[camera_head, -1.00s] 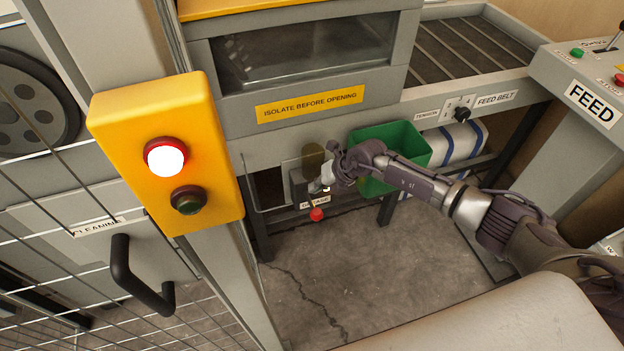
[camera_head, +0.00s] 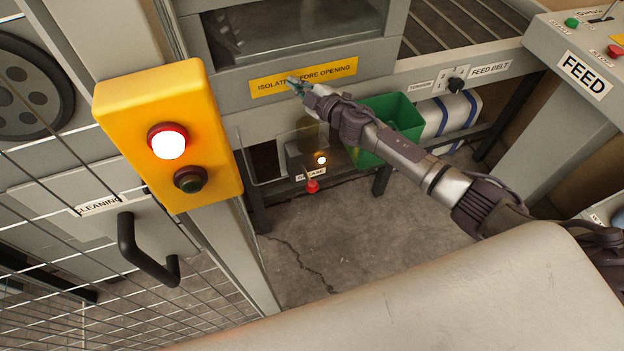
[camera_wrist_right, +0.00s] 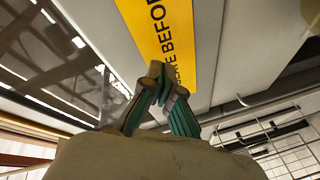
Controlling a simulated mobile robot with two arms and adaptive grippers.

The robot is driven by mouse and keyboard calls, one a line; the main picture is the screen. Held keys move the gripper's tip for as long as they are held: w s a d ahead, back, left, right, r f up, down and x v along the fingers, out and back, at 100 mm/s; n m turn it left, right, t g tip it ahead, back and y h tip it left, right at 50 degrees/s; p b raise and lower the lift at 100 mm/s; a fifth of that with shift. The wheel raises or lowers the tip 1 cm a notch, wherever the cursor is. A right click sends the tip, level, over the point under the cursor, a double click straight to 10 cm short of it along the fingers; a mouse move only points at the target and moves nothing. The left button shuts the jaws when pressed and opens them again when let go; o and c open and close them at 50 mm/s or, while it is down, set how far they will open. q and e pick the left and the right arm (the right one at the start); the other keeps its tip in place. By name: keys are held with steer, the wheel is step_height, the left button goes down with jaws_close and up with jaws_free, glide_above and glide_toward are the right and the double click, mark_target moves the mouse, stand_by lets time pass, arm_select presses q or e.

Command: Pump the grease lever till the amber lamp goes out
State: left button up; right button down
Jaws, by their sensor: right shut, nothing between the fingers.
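The grease lever with its red knob (camera_head: 312,186) hangs low under the machine, beside the grey grease unit (camera_head: 293,160) with its partly hidden label. The small amber lamp (camera_head: 321,160) on the unit is lit, glowing pale with an amber rim. My right gripper (camera_head: 292,82) is up in front of the yellow "ISOLATE BEFORE OPENING" sign (camera_head: 340,74), well above the lever and apart from it. In the right wrist view the fingertips (camera_wrist_right: 155,72) meet, shut and empty, with the sign (camera_wrist_right: 168,35) beyond them. My left gripper is not in view.
A yellow box (camera_head: 190,105) with a lit red lamp stands at left on a post beside the wire fence. A green bin (camera_head: 408,113) sits behind my right arm. The FEED console (camera_head: 585,75) is at right. Floor below the lever is clear.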

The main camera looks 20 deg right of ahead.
mark_target(313, 181)
steer(key=d+m+h, duration=0.1)
steer(key=m, duration=0.1)
steer(key=d+f+m+h, duration=0.1)
steer(key=m, duration=0.1)
steer(key=w+d+m+h, duration=0.1)
steer(key=d+m, duration=0.1)
steer(key=shift+f+h, duration=0.3)
steer(key=s+f+m+g, duration=0.1)
steer(key=f+m+g, duration=0.1)
steer(key=f+m, duration=0.1)
steer(key=s+d+f+m+g+h+p, duration=0.1)
steer(key=s+f+m+g, duration=0.1)
steer(key=f+m, duration=0.1)
steer(key=s+d+f+m+g+p, duration=0.1)
steer(key=s+f+m+g, duration=0.1)
steer(key=f+m, duration=0.1)
steer(key=shift+s+f+m+g, duration=0.1)
steer(key=shift+f+m+g, duration=0.2)
steer(key=shift+f+g, duration=0.1)
steer(key=s+a+f+m+g+y, duration=0.2)
steer(key=s+a+g+y, duration=0.1)
steer(key=s+a+g, duration=0.1)
steer(key=shift+s+a+p, duration=0.35)
steer(key=shift+s+a, duration=0.5)
steer(key=shift+s, duration=0.3)
